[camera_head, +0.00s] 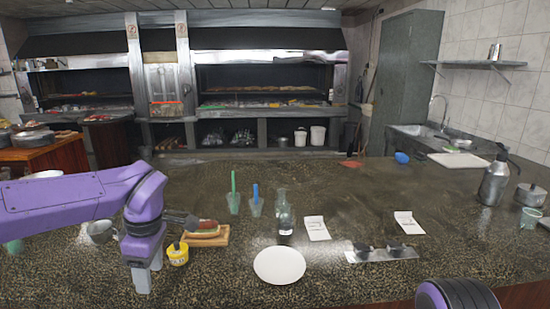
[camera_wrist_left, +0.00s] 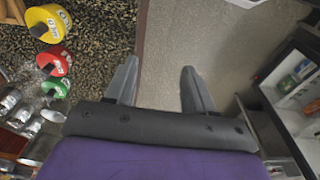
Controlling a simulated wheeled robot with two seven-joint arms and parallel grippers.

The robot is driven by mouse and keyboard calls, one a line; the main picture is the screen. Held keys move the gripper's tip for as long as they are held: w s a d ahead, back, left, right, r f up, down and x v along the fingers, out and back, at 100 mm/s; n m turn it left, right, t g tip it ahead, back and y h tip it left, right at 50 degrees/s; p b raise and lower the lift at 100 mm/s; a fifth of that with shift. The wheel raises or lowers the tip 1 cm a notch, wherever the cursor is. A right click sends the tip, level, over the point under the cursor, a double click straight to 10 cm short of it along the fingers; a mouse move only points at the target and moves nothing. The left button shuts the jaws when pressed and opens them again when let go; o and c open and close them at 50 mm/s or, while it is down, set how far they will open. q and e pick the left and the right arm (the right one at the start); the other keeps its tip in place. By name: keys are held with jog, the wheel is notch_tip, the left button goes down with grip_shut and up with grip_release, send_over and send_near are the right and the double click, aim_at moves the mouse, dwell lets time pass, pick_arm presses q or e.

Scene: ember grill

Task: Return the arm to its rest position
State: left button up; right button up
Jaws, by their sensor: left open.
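My left arm comes in from the left in the head view, with its gripper (camera_head: 148,273) pointing down over the left part of the speckled counter (camera_head: 215,285). The gripper stands just left of a small yellow pot (camera_head: 178,254). In the left wrist view the two grey fingers (camera_wrist_left: 160,88) are spread apart with nothing between them. The bare counter edge and floor show beyond them. A purple and black part of me shows at the bottom right of the head view, but no right gripper fingers are visible.
A wooden board (camera_head: 218,236) with food, a glass bottle (camera_head: 285,218), a white plate (camera_head: 279,266) and a metal tray (camera_head: 382,256) stand on the counter. The left wrist view shows yellow (camera_wrist_left: 48,22), red (camera_wrist_left: 55,61) and green (camera_wrist_left: 56,88) containers.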

pick_arm(q)
jog(key=s+a+f+m+t+y, duration=0.1)
jog(key=s+a+f+m+y, duration=0.15)
jog(key=f, duration=0.65)
jog(key=s+a+f+m+t+y, duration=0.1)
jog(key=s+a+f+t+y, duration=0.15)
jog(key=f, duration=0.75)
jog(key=s+a+f+m+y, duration=0.2)
jog(key=s+a+f+y, duration=0.1)
jog(key=f, duration=0.6)
jog(key=s+d+f+m+h, duration=0.1)
jog(key=s+f+m+h, duration=0.2)
jog(key=s, duration=0.6)
jog(key=s+d+f+m+h, duration=0.2)
jog(key=s+f+m, duration=0.1)
jog(key=s+f, duration=0.5)
jog(key=shift+s+h, duration=0.4)
jog(key=shift+s, duration=0.55)
jog(key=shift+d, duration=0.1)
